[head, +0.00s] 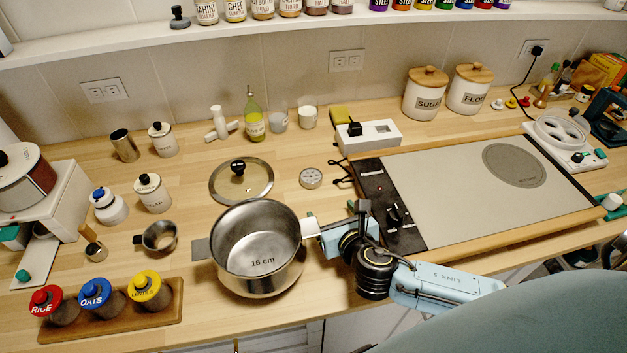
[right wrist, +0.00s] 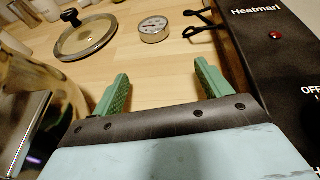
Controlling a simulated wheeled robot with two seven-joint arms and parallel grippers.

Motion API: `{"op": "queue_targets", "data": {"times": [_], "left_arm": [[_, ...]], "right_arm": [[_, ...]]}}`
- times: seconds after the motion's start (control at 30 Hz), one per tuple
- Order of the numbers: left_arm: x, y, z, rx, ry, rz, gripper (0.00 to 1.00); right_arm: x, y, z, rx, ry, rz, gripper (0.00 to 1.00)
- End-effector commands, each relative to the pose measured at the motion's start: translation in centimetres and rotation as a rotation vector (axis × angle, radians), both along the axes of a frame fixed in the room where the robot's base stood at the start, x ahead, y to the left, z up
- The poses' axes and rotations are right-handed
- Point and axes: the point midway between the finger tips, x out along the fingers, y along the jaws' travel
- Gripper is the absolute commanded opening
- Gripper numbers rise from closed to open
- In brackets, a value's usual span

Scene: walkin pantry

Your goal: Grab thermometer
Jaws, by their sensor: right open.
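The thermometer (head: 311,178) is a small round dial with a pale face and metal rim. It lies on the wooden counter between the glass pot lid and the cooktop. It also shows in the right wrist view (right wrist: 154,30), ahead of the fingers. My right gripper (head: 335,222) is low over the counter, between the steel pot and the cooktop, on the near side of the thermometer. In the right wrist view its green fingers (right wrist: 161,72) are apart with nothing between them. My left gripper is out of view.
The steel pot (head: 258,248) stands close on the gripper's left, and the cooktop's dark control panel (head: 388,205) on its right. The glass lid (head: 241,181) lies left of the thermometer, and black cable ends (head: 341,171) lie right of it. Bare counter lies between the gripper and thermometer.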

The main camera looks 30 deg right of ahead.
Motion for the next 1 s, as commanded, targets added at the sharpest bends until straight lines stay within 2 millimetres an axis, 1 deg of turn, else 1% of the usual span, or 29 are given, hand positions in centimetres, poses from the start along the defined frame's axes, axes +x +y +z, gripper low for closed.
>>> {"op": "queue_targets", "data": {"times": [0.07, 0.17, 0.27, 0.4, 0.5, 0.77, 1.0], "left_arm": [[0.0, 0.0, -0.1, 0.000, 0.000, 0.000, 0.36], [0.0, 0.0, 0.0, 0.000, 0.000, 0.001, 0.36], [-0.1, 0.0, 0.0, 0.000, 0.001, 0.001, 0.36], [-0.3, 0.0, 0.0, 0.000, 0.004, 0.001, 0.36], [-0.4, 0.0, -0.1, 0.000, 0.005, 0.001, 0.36], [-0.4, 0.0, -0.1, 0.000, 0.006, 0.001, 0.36], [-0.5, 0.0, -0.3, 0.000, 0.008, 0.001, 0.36]], "right_arm": [[-0.4, 0.5, -0.6, 0.021, 0.015, 0.005, 0.77], [-0.2, 0.5, -0.7, 0.026, 0.019, 0.005, 0.77], [1.3, 0.3, -0.6, 0.024, 0.016, 0.003, 0.77], [3.9, -0.1, -0.6, 0.023, 0.016, 0.003, 0.77], [5.4, -0.2, -0.6, 0.022, 0.016, 0.004, 0.77], [7.4, -0.5, -0.6, 0.022, 0.017, 0.004, 0.77], [11.4, -1.0, -0.6, 0.021, 0.017, 0.003, 0.77]]}}
